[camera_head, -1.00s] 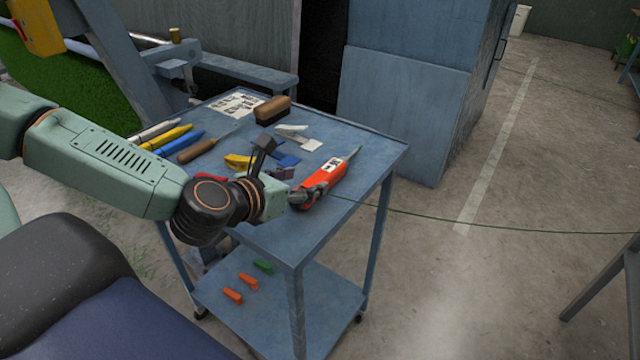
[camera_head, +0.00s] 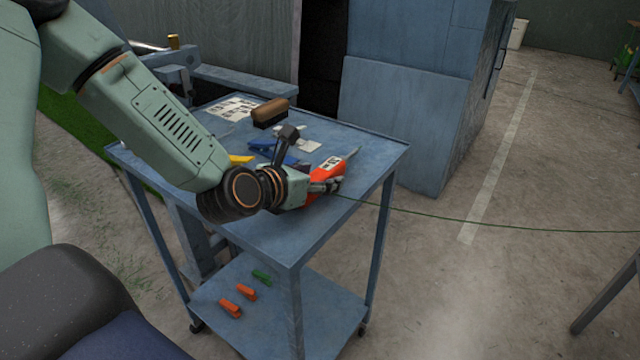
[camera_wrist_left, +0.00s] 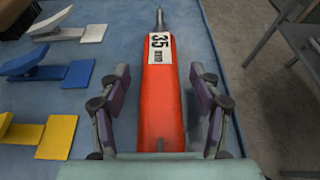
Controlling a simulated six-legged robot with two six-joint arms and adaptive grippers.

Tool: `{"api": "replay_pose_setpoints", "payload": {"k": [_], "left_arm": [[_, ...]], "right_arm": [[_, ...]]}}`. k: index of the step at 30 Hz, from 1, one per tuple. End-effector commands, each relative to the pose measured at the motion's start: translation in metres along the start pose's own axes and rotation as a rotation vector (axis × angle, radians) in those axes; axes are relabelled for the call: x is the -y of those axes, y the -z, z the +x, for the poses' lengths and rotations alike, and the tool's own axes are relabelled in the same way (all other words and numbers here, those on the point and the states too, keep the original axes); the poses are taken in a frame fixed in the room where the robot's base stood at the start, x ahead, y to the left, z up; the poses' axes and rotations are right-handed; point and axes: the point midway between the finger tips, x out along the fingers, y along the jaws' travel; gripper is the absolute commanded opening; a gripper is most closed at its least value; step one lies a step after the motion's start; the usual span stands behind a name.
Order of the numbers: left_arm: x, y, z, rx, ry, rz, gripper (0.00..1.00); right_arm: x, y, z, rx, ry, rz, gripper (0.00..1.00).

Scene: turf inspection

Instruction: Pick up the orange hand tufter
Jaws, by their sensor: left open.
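The orange hand tufter (camera_head: 328,170) lies on the blue cart top near its right edge. In the left wrist view the tufter (camera_wrist_left: 161,100) shows a white label with "35" and a grey metal tip pointing away. My left gripper (camera_head: 328,186) is at the tufter's near end in the head view, covering part of it. In the left wrist view the open fingers of my left gripper (camera_wrist_left: 161,95) stand on either side of the orange body, with a gap on each side. The tufter's near end is hidden behind the gripper. My right gripper is not in view.
Blue (camera_wrist_left: 45,68), yellow (camera_wrist_left: 57,136) and white (camera_wrist_left: 68,33) tools lie to the left of the tufter. A wooden-backed brush (camera_head: 270,112) stands farther back. Orange and green clips lie on the cart's lower shelf (camera_head: 325,325). A thin green line crosses the right side.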

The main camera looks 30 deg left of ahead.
Motion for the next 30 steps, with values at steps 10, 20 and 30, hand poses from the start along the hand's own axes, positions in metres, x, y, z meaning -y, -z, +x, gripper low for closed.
{"api": "replay_pose_setpoints", "payload": {"k": [10, 20, 30], "left_arm": [[0.0005, 0.0, 0.0046, -0.001, 0.001, -0.001, 0.64], [0.0004, -0.0001, 0.0045, 0.0, 0.001, -0.001, 0.39], [0.0004, 0.0001, 0.0044, -0.001, 0.001, -0.001, 0.1]], "right_arm": [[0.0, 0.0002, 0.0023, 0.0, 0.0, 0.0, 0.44], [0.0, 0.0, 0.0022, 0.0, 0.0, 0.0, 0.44], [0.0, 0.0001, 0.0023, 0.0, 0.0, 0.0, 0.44]]}}
